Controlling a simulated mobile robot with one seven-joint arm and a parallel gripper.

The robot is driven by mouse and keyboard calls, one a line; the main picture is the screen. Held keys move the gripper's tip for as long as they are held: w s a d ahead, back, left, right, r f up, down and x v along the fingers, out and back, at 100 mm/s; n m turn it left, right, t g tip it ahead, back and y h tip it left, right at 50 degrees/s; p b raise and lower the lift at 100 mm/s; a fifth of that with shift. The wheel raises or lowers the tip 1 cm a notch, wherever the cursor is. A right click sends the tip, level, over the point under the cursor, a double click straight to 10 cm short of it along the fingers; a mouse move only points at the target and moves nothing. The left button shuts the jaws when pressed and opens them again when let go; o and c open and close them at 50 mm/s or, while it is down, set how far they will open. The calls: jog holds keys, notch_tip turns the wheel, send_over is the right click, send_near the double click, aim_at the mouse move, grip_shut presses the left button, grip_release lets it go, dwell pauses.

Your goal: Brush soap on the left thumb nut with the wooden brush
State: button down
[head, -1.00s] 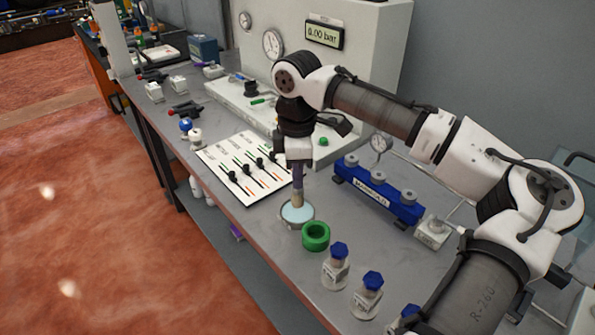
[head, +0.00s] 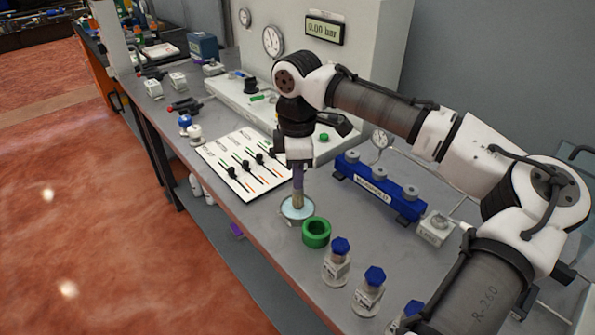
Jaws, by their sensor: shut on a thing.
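My gripper (head: 298,164) points down over the bench and is shut on the upright brush (head: 299,196). The brush has a dark purplish upper part and a tan lower part. Its lower end is in the round dish of pale blue liquid (head: 289,213); whether it touches the bottom cannot be told. Three small fittings with blue knobs stand at the front right: a left one (head: 340,246), a middle one (head: 375,276) and a right one (head: 413,308) partly hidden by my arm. These may be the thumb nuts; no label on them is readable.
A green ring (head: 316,233) sits right beside the dish. A blue manifold (head: 410,207) with grey ports and a gauge lies behind. A white panel with sliders (head: 222,153) is left of the dish. The bench's front edge (head: 262,270) is close to the dish.

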jog(key=shift+f, duration=0.55)
dwell(2.2)
notch_tip(320, 180, up, 7)
jog(key=p, duration=0.7)
jog(key=shift+r, duration=0.1)
dwell(0.8)
